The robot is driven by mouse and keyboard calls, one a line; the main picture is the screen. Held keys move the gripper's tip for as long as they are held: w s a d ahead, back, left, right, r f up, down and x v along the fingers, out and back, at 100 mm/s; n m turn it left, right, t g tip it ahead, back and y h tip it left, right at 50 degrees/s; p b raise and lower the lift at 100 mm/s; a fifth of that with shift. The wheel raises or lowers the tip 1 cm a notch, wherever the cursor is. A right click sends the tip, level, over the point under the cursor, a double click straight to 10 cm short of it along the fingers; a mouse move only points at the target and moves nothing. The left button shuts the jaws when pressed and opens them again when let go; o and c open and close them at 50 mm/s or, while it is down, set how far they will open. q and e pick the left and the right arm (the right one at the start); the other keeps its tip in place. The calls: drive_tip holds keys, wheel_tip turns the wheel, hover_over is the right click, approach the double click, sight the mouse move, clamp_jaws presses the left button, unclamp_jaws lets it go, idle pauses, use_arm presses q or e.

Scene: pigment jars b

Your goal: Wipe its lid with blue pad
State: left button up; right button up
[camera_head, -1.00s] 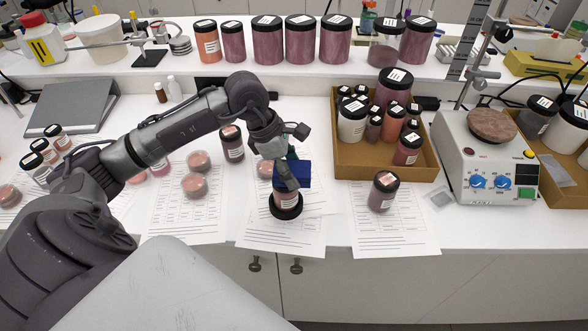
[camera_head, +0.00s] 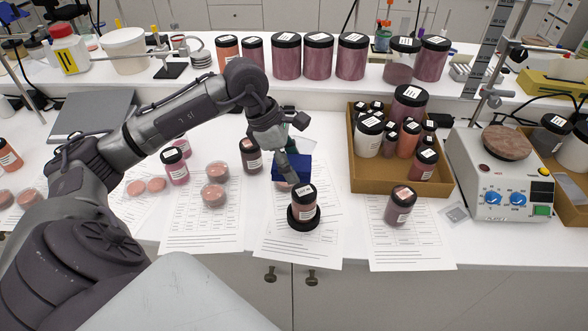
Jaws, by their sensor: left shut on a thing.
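A jar with a dark lid (camera_head: 303,207) and reddish contents stands in a black ring-shaped base on a printed sheet near the counter's front edge. Its lid carries a white label and is uncovered on top. My left gripper (camera_head: 291,164) is shut on the blue pad (camera_head: 299,169), just behind and above the jar's lid. Whether the pad touches the lid's far edge I cannot tell. My right gripper is not in view.
A brown tray (camera_head: 400,180) of jars stands to the right, with a hotplate (camera_head: 500,180) beyond it. A single jar (camera_head: 400,206) stands right of the ringed jar. Pink dishes (camera_head: 215,184) and another jar (camera_head: 250,156) stand to the left.

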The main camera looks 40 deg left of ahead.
use_arm(q)
drive_tip(key=shift+p+v, duration=0.35)
drive_tip(key=shift+v, duration=0.65)
drive_tip(key=shift+w+d+r, duration=0.1)
drive_tip(key=shift+d+r, duration=0.05)
drive_tip(key=shift+r, duration=0.4)
drive_tip(key=shift+d, duration=0.1)
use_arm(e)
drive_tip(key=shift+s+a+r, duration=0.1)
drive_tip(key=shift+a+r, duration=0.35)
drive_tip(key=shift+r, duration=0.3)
